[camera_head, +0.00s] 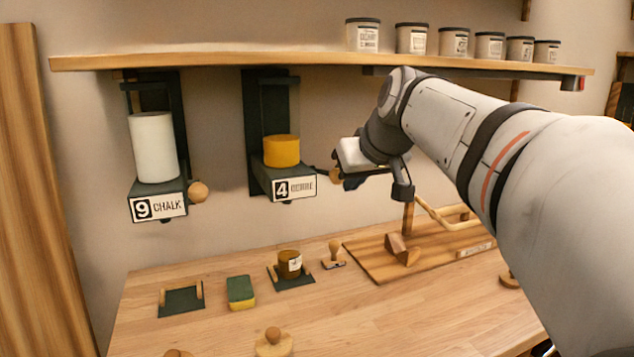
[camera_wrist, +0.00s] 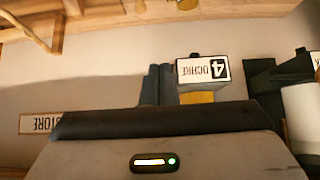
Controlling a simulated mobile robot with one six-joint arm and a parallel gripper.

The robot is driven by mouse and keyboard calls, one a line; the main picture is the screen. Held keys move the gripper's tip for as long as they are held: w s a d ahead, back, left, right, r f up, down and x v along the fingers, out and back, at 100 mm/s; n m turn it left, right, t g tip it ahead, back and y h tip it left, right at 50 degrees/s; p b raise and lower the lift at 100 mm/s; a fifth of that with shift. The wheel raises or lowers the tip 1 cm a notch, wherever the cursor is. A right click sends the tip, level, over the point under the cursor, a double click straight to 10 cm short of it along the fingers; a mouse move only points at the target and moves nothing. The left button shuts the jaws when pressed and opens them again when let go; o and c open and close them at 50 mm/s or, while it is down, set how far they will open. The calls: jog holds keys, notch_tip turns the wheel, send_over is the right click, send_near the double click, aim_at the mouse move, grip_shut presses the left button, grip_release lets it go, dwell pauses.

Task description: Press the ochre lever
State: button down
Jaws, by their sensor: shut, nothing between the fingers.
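The ochre dispenser (camera_head: 293,188) hangs on the wall with a yellow cylinder (camera_head: 281,151) on top and a "4 OCHRE" label. Its lever, ending in a round wooden knob (camera_head: 336,175), sticks out on its right side. My gripper (camera_head: 345,180) is shut and empty, right at the knob; I cannot tell whether they touch. In the wrist view, which is upside down, the shut fingers (camera_wrist: 158,85) are beside the ochre label (camera_wrist: 203,70). The knob is hidden there.
The chalk dispenser (camera_head: 157,203) with its own knob (camera_head: 198,192) hangs to the left. A shelf (camera_head: 220,60) with several jars runs above. Below, the table (camera_head: 210,325) holds a brown jar (camera_head: 289,264) on a dark pad, a sponge (camera_head: 240,290) and a wooden board (camera_head: 365,262).

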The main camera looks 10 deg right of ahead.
jog(key=v, duration=0.7)
jog(key=shift+s+d, duration=0.15)
jog(key=shift+s, duration=0.2)
jog(key=shift+r, duration=0.1)
dwell(1.8)
